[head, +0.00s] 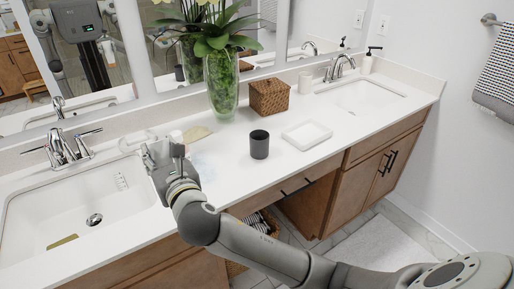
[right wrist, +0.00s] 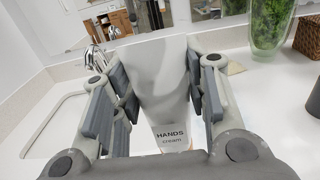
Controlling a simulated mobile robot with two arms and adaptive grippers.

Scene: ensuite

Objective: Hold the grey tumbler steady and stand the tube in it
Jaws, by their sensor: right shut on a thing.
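The grey tumbler (head: 259,144) is a dark grey cup standing upright on the white counter, with its mouth open at the top. My right gripper (head: 166,152) is left of the tumbler, at the right edge of the left sink. In the right wrist view my right gripper (right wrist: 160,95) is shut on the tube (right wrist: 163,80), a pale tube marked "HANDS cream", between its two pads. In the head view the gripper hides most of the tube. My left gripper is not in view.
A glass vase of greenery (head: 222,85) and a woven basket (head: 269,97) stand behind the tumbler. A white tray (head: 307,134) lies right of it. The left sink (head: 90,205) has a chrome faucet (head: 62,146). The counter in front of the tumbler is clear.

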